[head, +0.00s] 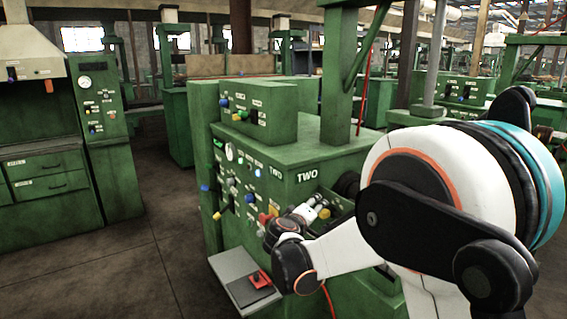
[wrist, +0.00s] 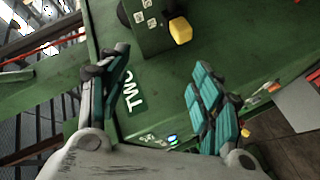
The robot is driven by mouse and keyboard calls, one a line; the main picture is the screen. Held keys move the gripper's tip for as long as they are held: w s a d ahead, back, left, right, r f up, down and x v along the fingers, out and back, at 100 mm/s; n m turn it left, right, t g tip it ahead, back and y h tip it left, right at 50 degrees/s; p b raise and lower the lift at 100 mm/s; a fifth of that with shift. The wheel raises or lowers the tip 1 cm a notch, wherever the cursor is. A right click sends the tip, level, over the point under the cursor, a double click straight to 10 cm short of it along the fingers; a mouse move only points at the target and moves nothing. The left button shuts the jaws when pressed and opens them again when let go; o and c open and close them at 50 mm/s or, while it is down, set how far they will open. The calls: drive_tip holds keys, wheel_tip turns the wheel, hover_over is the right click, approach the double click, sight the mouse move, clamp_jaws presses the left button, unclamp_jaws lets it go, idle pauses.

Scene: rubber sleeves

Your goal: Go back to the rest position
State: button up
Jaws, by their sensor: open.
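My gripper (wrist: 160,95) is open in the wrist view, its two teal-padded fingers wide apart with nothing between them. In the head view my white and black arm reaches in from the right toward the green machine marked TWO (head: 345,142).
A grey shelf with a red and black pedal-like device (head: 258,280) juts from the machine's lower front. A green cabinet (head: 45,165) with drawers and a gauge panel stands at the left. Open concrete floor (head: 150,250) lies between them. More green machines stand behind.

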drive_tip(key=s+d+r+m+g+y, duration=0.1)
drive_tip(key=s+d+r+m+g, duration=0.2)
drive_tip(key=s+d, duration=0.45)
drive_tip(key=s+d+r+m+g, duration=0.1)
drive_tip(key=s+d+r+m, duration=0.25)
drive_tip(key=s+d, duration=0.4)
drive_tip(key=s+a+f+g+y, duration=0.1)
drive_tip(key=s+a+f+y, duration=0.1)
drive_tip(key=s, duration=1.2)
drive_tip(key=s+a+f+g+y, duration=0.1)
drive_tip(key=s+f, duration=0.4)
drive_tip(key=s, duration=0.8)
drive_tip(key=shift+s+a+g+y+b, duration=0.35)
drive_tip(key=shift+a+g+y, duration=0.05)
drive_tip(key=shift+y, duration=0.5)
